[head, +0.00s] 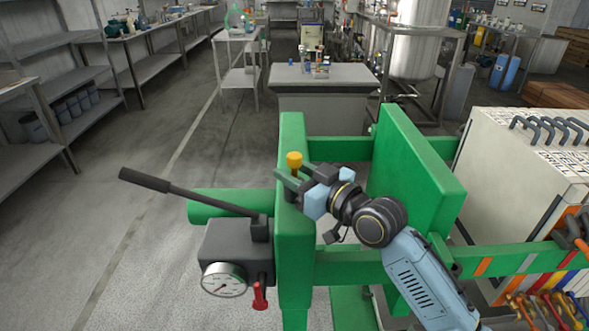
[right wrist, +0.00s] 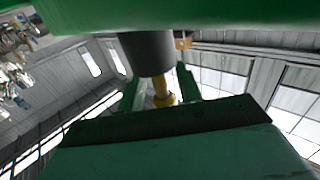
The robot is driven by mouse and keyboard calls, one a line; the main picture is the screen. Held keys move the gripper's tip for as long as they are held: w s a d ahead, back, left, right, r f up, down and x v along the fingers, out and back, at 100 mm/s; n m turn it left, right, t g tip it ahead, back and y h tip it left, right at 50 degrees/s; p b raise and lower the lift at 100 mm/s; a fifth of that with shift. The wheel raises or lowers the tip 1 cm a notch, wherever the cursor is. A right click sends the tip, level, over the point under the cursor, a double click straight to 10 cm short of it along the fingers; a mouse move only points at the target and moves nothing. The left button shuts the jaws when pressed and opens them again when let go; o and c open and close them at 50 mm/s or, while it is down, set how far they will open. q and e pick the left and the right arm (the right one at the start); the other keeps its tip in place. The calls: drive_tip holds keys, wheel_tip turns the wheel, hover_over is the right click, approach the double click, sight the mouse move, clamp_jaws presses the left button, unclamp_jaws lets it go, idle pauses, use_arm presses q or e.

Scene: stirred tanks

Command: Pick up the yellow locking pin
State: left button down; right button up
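The yellow locking pin (head: 294,161) stands upright at the top of the green post, its round yellow head showing in the head view. In the right wrist view its yellow shaft and collar (right wrist: 162,92) show below a dark grey cylinder. My right gripper (head: 288,180) is at the post top, right by the pin, reaching in from the right. In the right wrist view its two fingers (right wrist: 160,90) stand apart, one on each side of the pin, with gaps visible. Whether the pin is fully between the fingertips is hard to tell. My left gripper is not in view.
The green press frame has a post (head: 293,260) and a broad plate (head: 412,165). A black lever (head: 190,192), a pressure gauge (head: 223,280) and a red handle (head: 259,296) sit at its left. The floor at left is clear.

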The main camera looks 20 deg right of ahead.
drive_tip(key=c, duration=0.3)
clamp_jaws()
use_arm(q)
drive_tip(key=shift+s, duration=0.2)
